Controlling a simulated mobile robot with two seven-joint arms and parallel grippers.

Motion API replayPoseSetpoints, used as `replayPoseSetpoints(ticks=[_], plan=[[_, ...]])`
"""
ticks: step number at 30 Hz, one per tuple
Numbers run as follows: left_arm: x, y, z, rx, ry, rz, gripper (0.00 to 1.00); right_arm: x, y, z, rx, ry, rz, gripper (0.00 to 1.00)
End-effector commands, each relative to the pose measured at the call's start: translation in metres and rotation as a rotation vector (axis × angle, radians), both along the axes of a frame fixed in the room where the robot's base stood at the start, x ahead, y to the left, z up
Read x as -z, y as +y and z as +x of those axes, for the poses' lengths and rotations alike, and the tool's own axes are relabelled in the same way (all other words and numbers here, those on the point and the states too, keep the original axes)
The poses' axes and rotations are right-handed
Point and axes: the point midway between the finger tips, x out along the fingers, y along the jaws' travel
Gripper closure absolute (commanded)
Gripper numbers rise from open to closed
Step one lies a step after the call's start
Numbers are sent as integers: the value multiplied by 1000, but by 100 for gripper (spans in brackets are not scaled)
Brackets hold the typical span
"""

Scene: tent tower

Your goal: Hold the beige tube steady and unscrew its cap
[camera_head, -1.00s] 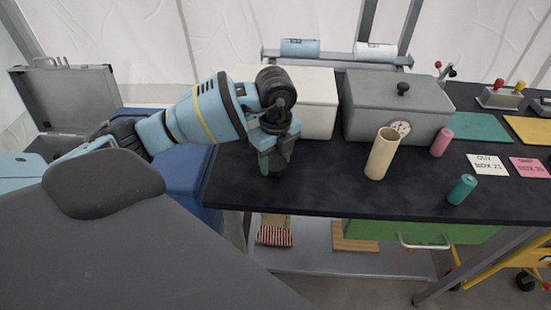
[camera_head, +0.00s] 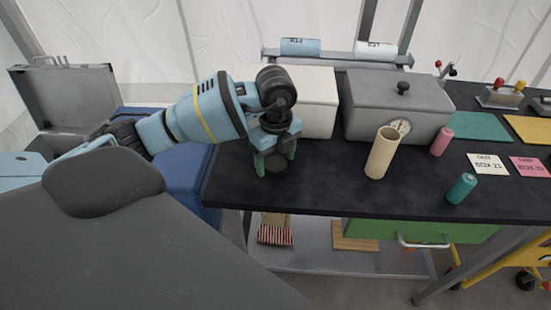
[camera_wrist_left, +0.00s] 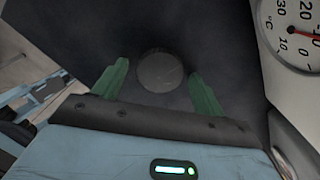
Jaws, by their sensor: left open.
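The beige tube (camera_head: 381,155) stands upright on the dark table, and its top looks open and hollow. No cap sits on its top. My left gripper (camera_head: 275,162) is over the left part of the table, well to the left of the tube, pointing down with its fingers open. A dark round disc (camera_wrist_left: 160,72) shows between and beyond the green fingertips in the left wrist view. My right gripper is not in view.
A pink cylinder (camera_head: 441,141) and a green cylinder (camera_head: 462,188) stand to the right. The table front (camera_head: 330,190) is clear.

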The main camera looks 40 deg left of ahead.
Motion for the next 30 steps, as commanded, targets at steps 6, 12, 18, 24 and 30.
replayPoseSetpoints(ticks=[6,12,18,24,30], plan=[[-39,0,1,-1,-7,-1,29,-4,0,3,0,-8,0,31],[-79,0,1,0,-6,-1,29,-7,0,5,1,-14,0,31],[-108,0,1,-1,-4,0,29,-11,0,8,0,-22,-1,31],[-118,0,0,-1,-1,0,29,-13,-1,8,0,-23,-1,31],[-118,0,0,-1,1,0,29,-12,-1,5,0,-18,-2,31]])
